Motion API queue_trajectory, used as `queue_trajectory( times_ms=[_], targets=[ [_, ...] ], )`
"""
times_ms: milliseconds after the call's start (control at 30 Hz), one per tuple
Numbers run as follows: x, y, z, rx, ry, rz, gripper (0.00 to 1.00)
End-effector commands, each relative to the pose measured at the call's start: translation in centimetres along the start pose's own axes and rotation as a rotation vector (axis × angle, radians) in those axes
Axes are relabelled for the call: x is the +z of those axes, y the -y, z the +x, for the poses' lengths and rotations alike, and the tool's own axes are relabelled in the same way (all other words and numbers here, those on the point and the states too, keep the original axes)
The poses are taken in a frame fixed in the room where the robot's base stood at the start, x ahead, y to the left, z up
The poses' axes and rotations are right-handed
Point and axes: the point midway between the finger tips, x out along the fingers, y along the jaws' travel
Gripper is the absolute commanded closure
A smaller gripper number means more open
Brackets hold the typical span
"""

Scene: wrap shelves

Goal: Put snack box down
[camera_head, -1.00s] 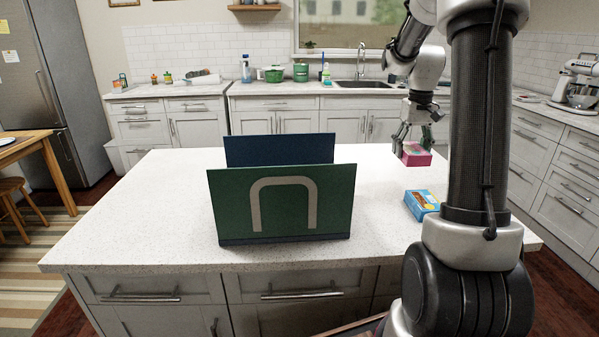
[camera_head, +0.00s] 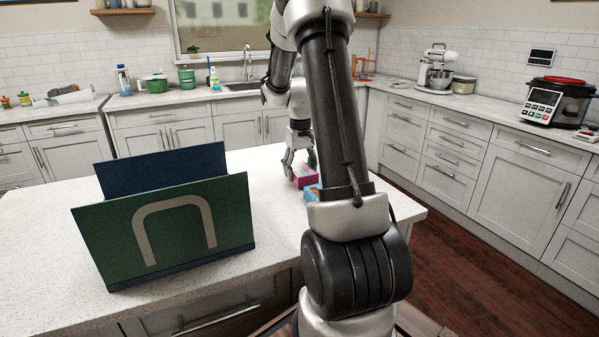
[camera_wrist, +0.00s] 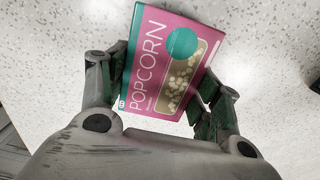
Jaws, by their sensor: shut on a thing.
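A pink popcorn box (camera_wrist: 168,62) with a teal edge is between the fingers of my gripper (camera_wrist: 160,95) in the wrist view. The fingers are shut on its two sides, and the speckled white counter (camera_wrist: 50,45) shows beneath it. In the head view, my gripper (camera_head: 300,165) and the pink box (camera_head: 305,178) are at the island's far right part, partly behind my arm. Whether the box touches the counter I cannot tell. A blue snack box (camera_head: 312,192) lies nearer, mostly hidden by my arm.
A green and dark blue divider (camera_head: 165,225) with a grey arch mark stands on the left of the island (camera_head: 40,295). Counters with a sink, a stand mixer (camera_head: 437,70) and a cooker (camera_head: 558,100) line the back and right. Bare floor (camera_head: 470,270) lies right of the island.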

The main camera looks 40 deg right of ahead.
Motion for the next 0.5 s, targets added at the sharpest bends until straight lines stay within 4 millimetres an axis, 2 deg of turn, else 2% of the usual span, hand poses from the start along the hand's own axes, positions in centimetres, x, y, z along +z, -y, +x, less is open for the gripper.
queue_trajectory(
  times_ms=[67, 400, 433, 500],
  targets=[
    [0.06, 0.01, 0.82, 0.0, 0.001, 0.0, 0.62],
    [0.02, 0.0, 1.14, 0.0, 0.0, 0.0, 0.62],
    [0.02, 0.0, 1.14, 0.0, 0.0, 0.0, 0.32],
    [0.02, 0.0, 1.12, 0.0, 0.0, 0.0, 0.2]
  ],
)
